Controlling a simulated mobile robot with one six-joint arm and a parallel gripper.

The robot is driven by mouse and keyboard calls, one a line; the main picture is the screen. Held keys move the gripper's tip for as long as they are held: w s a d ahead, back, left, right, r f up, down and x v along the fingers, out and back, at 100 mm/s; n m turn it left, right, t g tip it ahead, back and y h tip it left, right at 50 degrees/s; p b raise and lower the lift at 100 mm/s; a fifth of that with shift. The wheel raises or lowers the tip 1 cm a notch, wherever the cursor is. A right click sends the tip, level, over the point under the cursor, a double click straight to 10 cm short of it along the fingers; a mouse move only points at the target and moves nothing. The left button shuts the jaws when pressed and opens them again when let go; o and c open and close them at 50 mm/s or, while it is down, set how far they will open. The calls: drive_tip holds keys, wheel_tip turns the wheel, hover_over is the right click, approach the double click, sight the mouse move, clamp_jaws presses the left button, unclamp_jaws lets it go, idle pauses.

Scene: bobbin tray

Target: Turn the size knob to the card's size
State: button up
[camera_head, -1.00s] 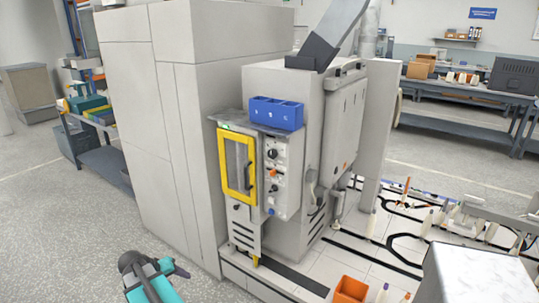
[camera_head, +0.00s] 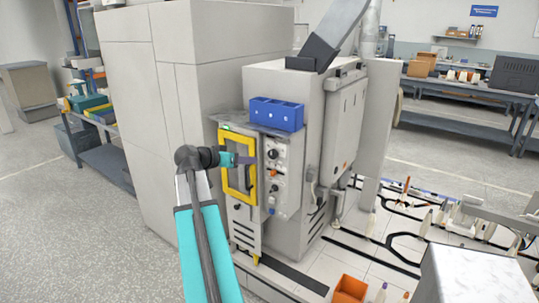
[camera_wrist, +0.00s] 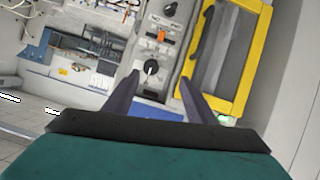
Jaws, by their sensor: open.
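A control panel (camera_head: 283,178) is beside a yellow-framed door (camera_head: 225,170) on the machine front. It carries an upper dark knob (camera_head: 272,154), an orange switch (camera_head: 273,173) and a lower dark knob (camera_head: 272,187). My gripper (camera_head: 254,160) is in front of the door, with its fingers toward the upper knob. In the wrist view, my open gripper (camera_wrist: 158,77) has a black knob with a white pointer (camera_wrist: 150,67) between its fingertips in the picture; I see no contact. I cannot tell which knob is for size or read any card.
A blue three-compartment bin (camera_head: 277,127) stands on the machine's top ledge. The door's dark handle (camera_wrist: 202,45) lies close beside my finger in the wrist picture. An orange box (camera_head: 350,289) is at the lower right.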

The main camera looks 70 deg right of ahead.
sight(271, 154)
drive_tip(key=shift+s+d+r+m, duration=0.2)
drive_tip(key=shift+s+r, duration=0.2)
drive_tip(key=shift+r, duration=0.15)
drive_tip(key=shift+s+d+r+m, duration=0.1)
drive_tip(key=shift+s+d+r, duration=0.1)
drive_tip(key=shift+s+r, duration=0.25)
drive_tip(key=shift+w+d, duration=0.1)
drive_tip(key=p+x, duration=0.1)
drive_tip(key=x, duration=0.5)
drive_tip(key=p+x, duration=0.2)
drive_tip(key=x, duration=0.5)
drive_tip(key=shift+s+d+r, duration=0.1)
drive_tip(key=shift+s+d, duration=0.2)
drive_tip(key=c, duration=1)
